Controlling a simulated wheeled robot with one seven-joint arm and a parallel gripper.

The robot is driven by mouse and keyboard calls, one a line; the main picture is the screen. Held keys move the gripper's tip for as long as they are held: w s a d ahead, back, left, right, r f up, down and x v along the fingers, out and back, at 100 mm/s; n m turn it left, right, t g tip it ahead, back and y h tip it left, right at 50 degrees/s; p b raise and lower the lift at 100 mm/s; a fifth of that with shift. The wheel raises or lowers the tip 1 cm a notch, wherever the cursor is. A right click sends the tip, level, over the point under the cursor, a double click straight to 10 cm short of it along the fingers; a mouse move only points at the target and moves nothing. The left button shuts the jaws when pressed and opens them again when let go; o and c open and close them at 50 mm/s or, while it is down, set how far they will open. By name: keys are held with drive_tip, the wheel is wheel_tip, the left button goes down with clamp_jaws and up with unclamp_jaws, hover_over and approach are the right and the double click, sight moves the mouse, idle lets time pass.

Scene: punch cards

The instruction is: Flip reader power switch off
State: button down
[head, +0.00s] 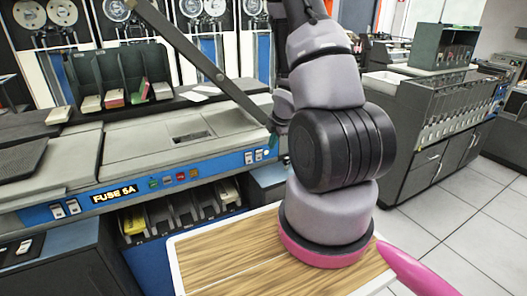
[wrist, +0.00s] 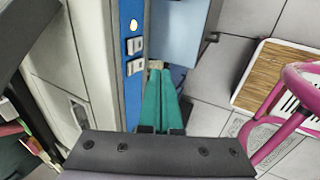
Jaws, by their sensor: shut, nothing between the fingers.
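A long machine has a blue front panel (head: 150,187) with a lit display reading "FUSE 5A" (head: 114,194). Two white rocker switches (head: 248,157) sit at the panel's right end beside a small round lamp. The wrist view shows this pair as an upper rocker (wrist: 135,46) and a lower rocker (wrist: 135,67), with the lamp (wrist: 134,25) lit. Another rocker pair (head: 65,208) is at the panel's left end. I cannot tell which switch is the power switch. My gripper (wrist: 156,66) is shut and empty, its teal tips close to the lower rocker. I cannot tell whether they touch it. In the head view its tips (head: 272,140) are small.
A card rack (head: 118,75) stands on the machine top, and bins (head: 180,210) holding some cards are below the panel. A blue-topped cabinet (head: 40,262) with switches is at the lower left. A grey machine (head: 430,120) stands at the right, with open tiled floor (head: 470,235) before it.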

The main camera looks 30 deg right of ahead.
sight(259, 157)
idle(0.3)
drive_tip(key=w+f, duration=0.8)
drive_tip(key=shift+f, duration=0.25)
drive_tip(key=shift+w+a, duration=0.1)
drive_tip(key=shift+w+r, duration=0.15)
drive_tip(key=shift+w, duration=0.2)
